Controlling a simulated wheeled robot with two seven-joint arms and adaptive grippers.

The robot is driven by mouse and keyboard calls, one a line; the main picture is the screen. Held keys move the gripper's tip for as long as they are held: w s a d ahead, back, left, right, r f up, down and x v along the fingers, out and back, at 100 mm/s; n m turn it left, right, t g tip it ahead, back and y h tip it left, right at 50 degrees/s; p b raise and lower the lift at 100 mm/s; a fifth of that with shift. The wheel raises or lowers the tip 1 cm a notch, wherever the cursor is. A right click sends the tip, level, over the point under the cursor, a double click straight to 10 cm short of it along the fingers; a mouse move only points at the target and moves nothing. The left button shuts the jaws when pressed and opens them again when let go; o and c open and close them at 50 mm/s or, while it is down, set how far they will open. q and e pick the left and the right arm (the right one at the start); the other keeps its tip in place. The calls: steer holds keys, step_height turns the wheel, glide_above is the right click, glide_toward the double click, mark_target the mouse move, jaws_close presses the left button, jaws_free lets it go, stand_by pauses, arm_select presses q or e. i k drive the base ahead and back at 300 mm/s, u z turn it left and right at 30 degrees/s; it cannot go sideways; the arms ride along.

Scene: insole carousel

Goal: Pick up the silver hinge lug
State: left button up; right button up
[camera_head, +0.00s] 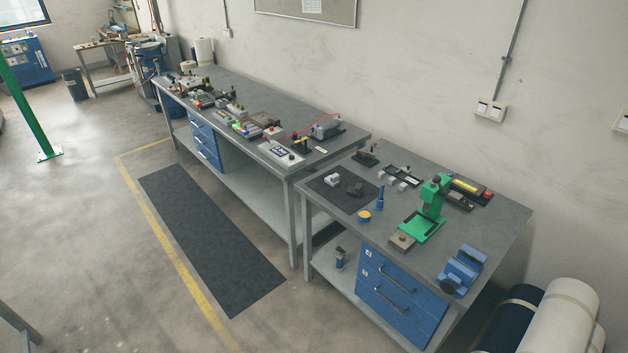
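A small silver-grey block-like part (332,180) lies on a dark mat (335,195) on the near workbench. It may be the silver hinge lug, but it is too small to be sure. A darker part (355,190) lies beside it on the same mat. Other light metal pieces (401,181) lie further back on the bench. Neither of my grippers is in view.
The near bench (480,225) carries a green press (431,205), a blue vise (462,268), a yellow-topped tin (364,217) and a blue bottle-like item (380,198). A longer bench (225,82) adjoins it. Open floor with a dark floor mat (210,235) lies in front.

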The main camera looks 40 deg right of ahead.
mark_target(332, 179)
steer(key=u, duration=0.25)
steer(key=i, duration=1.15)
steer(key=z, duration=0.35)
steer(key=i, duration=0.8)
steer(key=z, duration=0.8)
